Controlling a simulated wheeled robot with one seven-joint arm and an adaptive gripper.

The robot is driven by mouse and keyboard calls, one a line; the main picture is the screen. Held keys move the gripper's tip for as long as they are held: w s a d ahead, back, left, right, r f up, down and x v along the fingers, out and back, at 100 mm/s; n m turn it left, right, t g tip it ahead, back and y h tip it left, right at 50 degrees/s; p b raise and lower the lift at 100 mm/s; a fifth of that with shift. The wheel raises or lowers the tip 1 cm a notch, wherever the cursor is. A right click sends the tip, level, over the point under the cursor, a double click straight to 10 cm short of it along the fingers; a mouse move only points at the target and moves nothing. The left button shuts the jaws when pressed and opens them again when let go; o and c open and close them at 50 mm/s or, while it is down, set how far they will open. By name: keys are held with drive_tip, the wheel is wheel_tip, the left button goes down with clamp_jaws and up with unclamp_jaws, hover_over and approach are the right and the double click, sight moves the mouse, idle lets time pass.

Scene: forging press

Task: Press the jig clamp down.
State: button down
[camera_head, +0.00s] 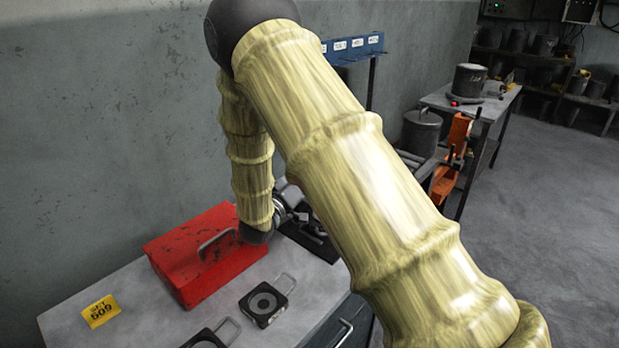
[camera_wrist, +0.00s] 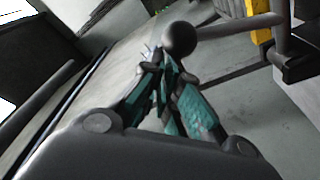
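In the wrist view a dark ball knob (camera_wrist: 180,40) sits at the end of a grey lever bar (camera_wrist: 240,25) that comes in from the right; it looks like the jig clamp's handle. My gripper (camera_wrist: 166,72) has teal-padded fingers that converge at the tips just below the knob, with nothing seen between them. I cannot tell whether the tips touch the knob. In the head view my gripper (camera_head: 290,200) is partly hidden behind my arm, above a dark jig base (camera_head: 312,246) on the bench. The clamp's handle is hidden there.
A red toolbox (camera_head: 190,255) stands left of the jig on the grey bench (camera_head: 130,290). Dark handled blocks (camera_head: 266,304) and a yellow label (camera_head: 101,311) lie in front. A blue rack (camera_head: 352,48) and an orange fixture (camera_head: 450,160) stand behind my arm.

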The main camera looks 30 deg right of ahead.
drive_tip(key=shift+s+d+f, duration=0.15)
drive_tip(key=shift+s+f, duration=0.3)
drive_tip(key=shift+f, duration=0.2)
drive_tip(key=r+v, duration=0.1)
drive_tip(key=v, duration=0.8)
drive_tip(key=shift+a+p, duration=0.35)
drive_tip(key=shift+a, duration=0.2)
drive_tip(key=shift+w+a, duration=0.1)
drive_tip(key=shift+w, duration=0.1)
